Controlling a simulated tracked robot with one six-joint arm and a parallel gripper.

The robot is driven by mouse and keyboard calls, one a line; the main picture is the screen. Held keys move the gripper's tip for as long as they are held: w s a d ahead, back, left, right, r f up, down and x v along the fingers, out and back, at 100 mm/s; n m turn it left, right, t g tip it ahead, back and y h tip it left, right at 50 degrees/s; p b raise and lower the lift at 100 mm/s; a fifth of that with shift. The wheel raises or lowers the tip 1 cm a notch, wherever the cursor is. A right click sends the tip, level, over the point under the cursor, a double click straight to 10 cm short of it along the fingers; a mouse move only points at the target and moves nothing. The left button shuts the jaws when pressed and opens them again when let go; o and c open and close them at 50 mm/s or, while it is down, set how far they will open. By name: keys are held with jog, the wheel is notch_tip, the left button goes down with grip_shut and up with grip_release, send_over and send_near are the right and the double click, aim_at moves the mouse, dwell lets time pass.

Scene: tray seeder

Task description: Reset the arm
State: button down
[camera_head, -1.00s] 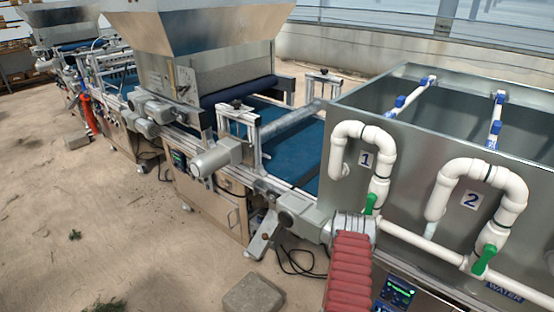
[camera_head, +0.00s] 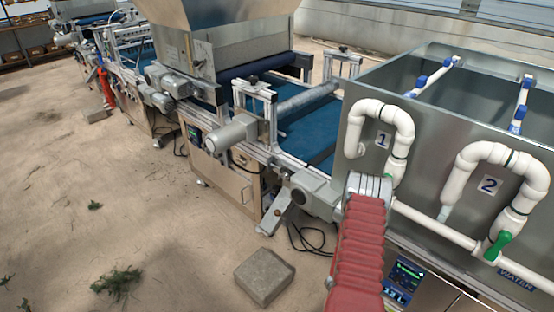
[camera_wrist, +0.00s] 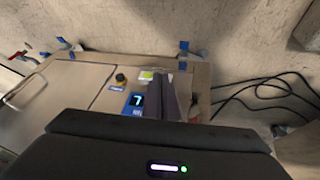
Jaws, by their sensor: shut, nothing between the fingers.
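My arm, with a red ribbed sleeve (camera_head: 360,245) and a grey ridged end (camera_head: 370,187), rises from the bottom of the head view in front of the water tank. My gripper cannot be made out in the head view. In the wrist view my gripper (camera_wrist: 170,82) shows as two dark fingers side by side, shut and empty. Whether the fingers touch anything cannot be told.
The steel water tank (camera_head: 437,120) with white pipes and green-handled valves stands at right. The tray seeder with blue belt (camera_head: 310,125) runs to the back left. A concrete block (camera_head: 264,276) and black cables lie on the floor. Sandy floor at left is mostly clear.

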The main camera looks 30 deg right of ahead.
jog(key=w+a+r+n+t+y, duration=0.1)
jog(key=w+a+r+n+y, duration=0.1)
jog(key=w+a+r, duration=0.5)
jog(key=w+a+r+n+t+y, duration=0.15)
jog(key=w+a+r, duration=0.25)
jog(key=r, duration=0.6)
jog(key=w+a+r+n+t+y, duration=0.1)
jog(key=w+a+r+n+y, duration=0.15)
jog(key=w+a+r, duration=0.45)
jog(key=s+a+r+n+t, duration=0.1)
jog(key=s+a+r+n, duration=0.2)
jog(key=a+r, duration=0.4)
jog(key=s+a+r+n+t, duration=0.1)
jog(key=s+a+r+n, duration=0.2)
jog(key=a+r, duration=0.5)
jog(key=s+a+r+n+t, duration=0.2)
jog(key=a+r, duration=0.6)
jog(key=r, duration=1.6)
jog(key=s+n, duration=0.2)
jog(key=n, duration=0.1)
jog(key=shift+h, duration=0.4)
jog(key=shift+s+f, duration=0.1)
